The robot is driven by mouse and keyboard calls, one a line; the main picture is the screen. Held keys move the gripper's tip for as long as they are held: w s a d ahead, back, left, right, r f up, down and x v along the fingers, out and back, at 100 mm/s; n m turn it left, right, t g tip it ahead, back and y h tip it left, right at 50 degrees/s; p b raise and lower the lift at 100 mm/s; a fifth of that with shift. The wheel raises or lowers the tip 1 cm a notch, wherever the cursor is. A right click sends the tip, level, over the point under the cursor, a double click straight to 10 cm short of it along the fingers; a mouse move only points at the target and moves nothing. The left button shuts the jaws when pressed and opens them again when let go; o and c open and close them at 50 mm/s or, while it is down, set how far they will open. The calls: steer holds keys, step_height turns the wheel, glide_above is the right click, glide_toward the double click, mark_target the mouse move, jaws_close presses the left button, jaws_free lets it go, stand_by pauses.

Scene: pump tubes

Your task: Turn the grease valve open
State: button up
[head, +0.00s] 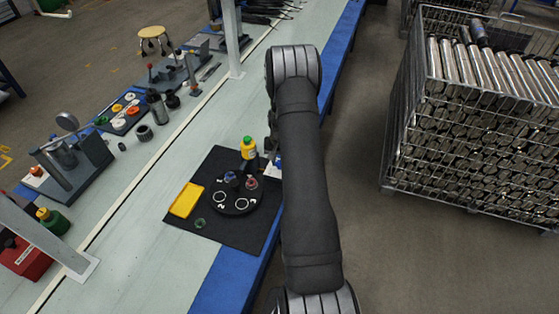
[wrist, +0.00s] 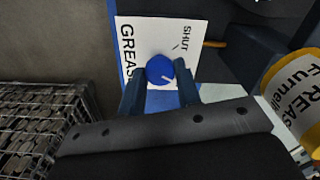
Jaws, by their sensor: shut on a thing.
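The grease valve is a round blue knob (wrist: 159,69) on a white panel (wrist: 143,30) lettered "GREAS…" and "SHUT" in the wrist view. A finger covers the end of the first word. A short white pointer line on the knob slants to the lower right. The black SHUT tick lies to the knob's upper right, so the pointer is off it. My gripper (wrist: 162,90) has one dark finger on each side of the knob and is shut on it. In the head view, my arm hides most of the gripper and the valve.
A yellow grease bottle (wrist: 293,95) stands right of the panel in the wrist view; it also shows in the head view (head: 248,147). A black mat (head: 180,221) holds a yellow tray (head: 187,200) and a round black fixture (head: 236,207). A wire cage of metal tubes (head: 470,120) stands at right.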

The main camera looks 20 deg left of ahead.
steer(key=shift+m, duration=1.6)
steer(key=o, duration=1)
step_height(320, 180, up, 17)
steer(key=shift+r, duration=0.2)
